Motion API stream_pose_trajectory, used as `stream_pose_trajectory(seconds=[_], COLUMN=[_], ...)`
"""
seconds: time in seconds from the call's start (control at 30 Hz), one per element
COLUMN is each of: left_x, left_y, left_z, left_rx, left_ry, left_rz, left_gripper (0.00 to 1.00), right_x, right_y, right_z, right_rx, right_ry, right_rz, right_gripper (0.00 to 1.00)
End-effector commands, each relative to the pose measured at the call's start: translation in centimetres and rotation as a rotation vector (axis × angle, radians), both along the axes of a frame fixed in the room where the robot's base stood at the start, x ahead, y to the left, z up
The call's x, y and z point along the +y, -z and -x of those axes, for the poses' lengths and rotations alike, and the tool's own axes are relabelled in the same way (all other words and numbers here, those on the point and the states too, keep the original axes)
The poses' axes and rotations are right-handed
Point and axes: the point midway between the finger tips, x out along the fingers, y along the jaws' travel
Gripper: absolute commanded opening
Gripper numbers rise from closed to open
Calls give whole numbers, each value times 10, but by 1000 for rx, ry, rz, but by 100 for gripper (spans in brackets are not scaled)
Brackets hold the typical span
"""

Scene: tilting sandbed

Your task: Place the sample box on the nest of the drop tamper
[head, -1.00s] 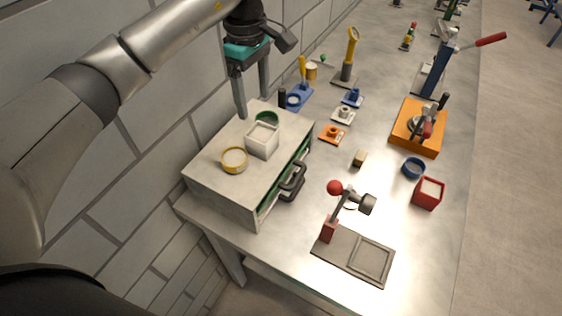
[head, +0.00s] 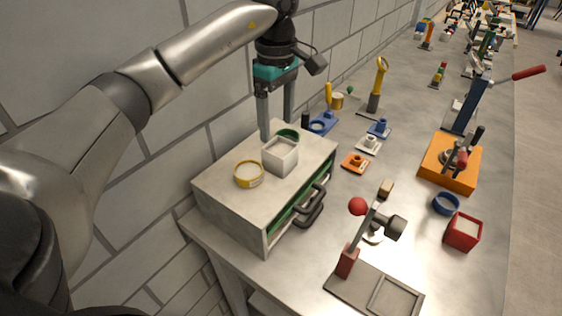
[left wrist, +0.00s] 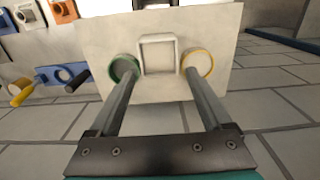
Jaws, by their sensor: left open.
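A pale, open-topped square box (head: 280,156), which I take for the sample box, sits on top of a grey cabinet between a green ring (head: 288,135) and a yellow-rimmed round dish (head: 248,174). The drop tamper, with a red ball lever and dark hammer head, stands at the front of the bench; its flat base has a square framed nest (head: 394,298), which looks empty. My left gripper (head: 276,130) is open and empty, pointing down just behind the box. In the left wrist view the box (left wrist: 158,55) shows beyond and between the fingers. My right gripper is not in view.
The cabinet (head: 222,205) has a dark handle (head: 311,206) on its front. A red square box (head: 463,231), a blue ring (head: 446,204) and an orange block with a clamp (head: 450,172) stand to the right. A brick wall runs close behind the cabinet.

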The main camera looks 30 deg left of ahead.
Motion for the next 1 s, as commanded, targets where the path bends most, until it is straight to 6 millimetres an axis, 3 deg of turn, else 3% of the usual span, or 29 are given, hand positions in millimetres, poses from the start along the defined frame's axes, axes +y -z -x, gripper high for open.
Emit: stream_pose_trajectory(seconds=[0.1, 0.37, 0.7, 1.0], left_x=[0, -1, -6, -6], left_y=[23, 42, 87, 91], left_z=[1, 0, -1, -1], left_rx=[4, 1, 2, -1], left_ry=[1, 1, 0, 1], left_rz=[0, 0, 0, 0], left_gripper=[82, 82, 82, 81], right_x=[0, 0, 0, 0], right_y=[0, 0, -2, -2], right_z=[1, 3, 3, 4], right_rx=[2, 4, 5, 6], right_ry=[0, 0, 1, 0], right_rz=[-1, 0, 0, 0], right_gripper=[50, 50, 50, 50])
